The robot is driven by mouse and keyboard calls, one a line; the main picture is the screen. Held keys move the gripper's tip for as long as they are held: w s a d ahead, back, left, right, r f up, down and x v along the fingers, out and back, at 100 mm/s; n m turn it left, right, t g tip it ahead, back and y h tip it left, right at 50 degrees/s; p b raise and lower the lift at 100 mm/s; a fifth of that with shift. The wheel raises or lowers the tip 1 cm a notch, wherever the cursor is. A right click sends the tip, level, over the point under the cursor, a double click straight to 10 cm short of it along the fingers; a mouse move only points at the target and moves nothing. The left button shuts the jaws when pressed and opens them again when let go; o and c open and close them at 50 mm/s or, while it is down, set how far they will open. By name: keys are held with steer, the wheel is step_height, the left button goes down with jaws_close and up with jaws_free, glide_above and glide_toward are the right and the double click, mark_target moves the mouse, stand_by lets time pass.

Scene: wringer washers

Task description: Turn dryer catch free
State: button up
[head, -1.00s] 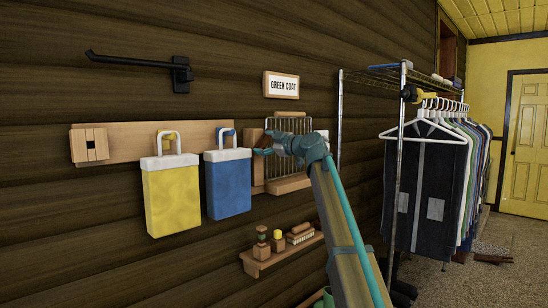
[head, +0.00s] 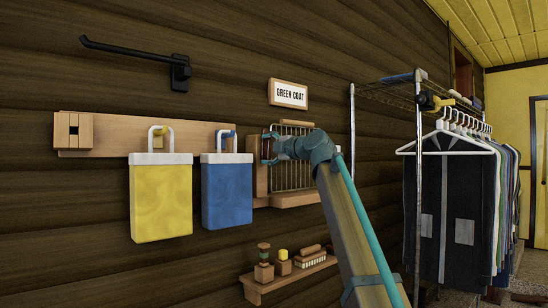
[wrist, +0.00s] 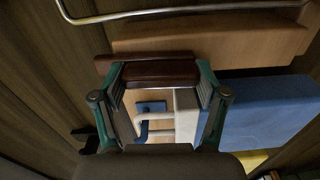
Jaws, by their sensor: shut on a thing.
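The dryer is a wire rack (head: 292,172) in a wooden frame on the dark plank wall, right of the blue bag. Its catch looks like a dark red-brown wooden bar (head: 266,148) at the frame's left side. My gripper (head: 270,149) reaches it from the right and is shut on it. In the wrist view the red-brown catch (wrist: 158,72) lies across between my two fingertips (wrist: 160,82), in front of the lighter wooden frame (wrist: 210,40). My fingers partly hide the catch in the head view.
A yellow bag (head: 161,200) and a blue bag (head: 227,192) hang from a wooden rail left of my gripper. A small shelf (head: 290,278) with brushes and small wooden items is below. A clothes rack (head: 420,160) stands close to the right.

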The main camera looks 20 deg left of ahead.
steer(key=shift+w+a+r, duration=0.2)
steer(key=shift+a+r, duration=0.05)
steer(key=shift+r, duration=0.25)
steer(key=o, duration=1.3)
steer(key=shift+c, duration=0.2)
steer(key=o, duration=0.4)
steer(key=shift+a+f, duration=0.15)
steer(key=shift+f, duration=0.1)
steer(key=shift+s+f, duration=0.1)
steer(key=shift+f, duration=0.05)
steer(key=shift+d+f, duration=0.1)
steer(key=shift+d, duration=0.15)
steer(key=shift+s+d, duration=0.15)
steer(key=shift+d, duration=0.05)
steer(key=v, duration=1.1)
